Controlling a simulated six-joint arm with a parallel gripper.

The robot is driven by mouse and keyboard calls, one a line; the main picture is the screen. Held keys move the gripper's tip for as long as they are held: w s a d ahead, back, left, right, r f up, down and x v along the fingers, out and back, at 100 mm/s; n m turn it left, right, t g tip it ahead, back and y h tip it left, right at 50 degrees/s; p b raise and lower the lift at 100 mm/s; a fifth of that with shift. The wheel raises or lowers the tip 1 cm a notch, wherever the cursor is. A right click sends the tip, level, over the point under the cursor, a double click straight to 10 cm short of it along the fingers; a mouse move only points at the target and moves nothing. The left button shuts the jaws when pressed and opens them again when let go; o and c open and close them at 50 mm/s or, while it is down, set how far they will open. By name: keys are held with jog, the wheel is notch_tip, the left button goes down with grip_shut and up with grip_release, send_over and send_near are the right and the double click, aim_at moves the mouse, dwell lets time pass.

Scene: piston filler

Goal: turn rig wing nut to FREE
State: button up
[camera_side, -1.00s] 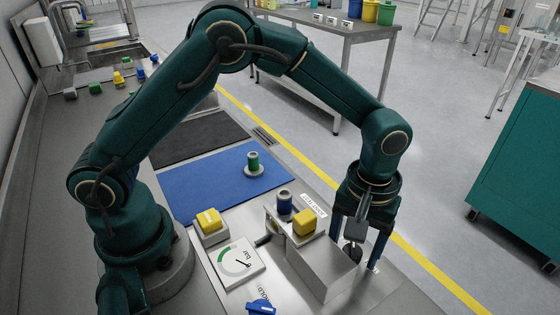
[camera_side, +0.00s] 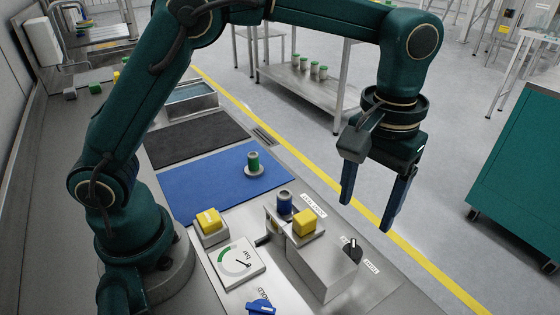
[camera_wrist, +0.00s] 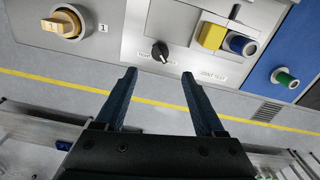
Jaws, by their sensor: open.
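The rig wing nut (camera_side: 352,249) is a small black knob at the right end of the grey metal rig block (camera_side: 325,270). A label reading TIGHT (camera_side: 371,268) lies to its lower right, and another small label beside it is partly hidden. The wing nut also shows in the wrist view (camera_wrist: 160,50), just beyond the fingertips. Which label it points at is too small to tell. My gripper (camera_side: 368,213) is open and empty, raised above and apart from the wing nut. Its two blue fingers also show in the wrist view (camera_wrist: 158,75).
A yellow block (camera_side: 304,223) and a blue cylinder (camera_side: 285,203) sit on the rig. A gauge (camera_side: 236,262), a yellow button (camera_side: 208,221) and a blue knob (camera_side: 261,308) stand to the left. A green cylinder (camera_side: 253,162) stands on the blue mat (camera_side: 206,188). Space around my gripper is clear.

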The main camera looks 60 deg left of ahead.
aim_at(352, 251)
notch_tip(352, 251, down, 11)
jog(key=n, duration=0.4)
jog(key=shift+s+r, duration=0.1)
jog(key=shift+r+m, duration=0.15)
jog(key=shift+m, duration=0.35)
jog(key=m, duration=0.4)
jog(key=shift+m, duration=0.4)
jog(key=m, duration=0.5)
jog(key=shift+r+m, duration=0.1)
jog(key=shift+m, duration=0.3)
jog(key=shift+t, duration=0.4)
jog(key=r, duration=0.5)
jog(key=w+a+r, duration=0.1)
jog(key=r, duration=0.1)
jog(key=shift+w+r, duration=0.1)
jog(key=shift+r, duration=0.2)
jog(key=s+a+r+n+t, duration=0.4)
jog(key=s+a+r, duration=0.3)
jog(key=a+r, duration=0.35)
jog(key=s+a+f+n+t, duration=0.1)
jog(key=s+a+f, duration=0.1)
jog(key=s, duration=0.4)
jog(key=shift+f+n, duration=0.2)
jog(key=shift+n, duration=0.1)
jog(key=shift+s, duration=0.1)
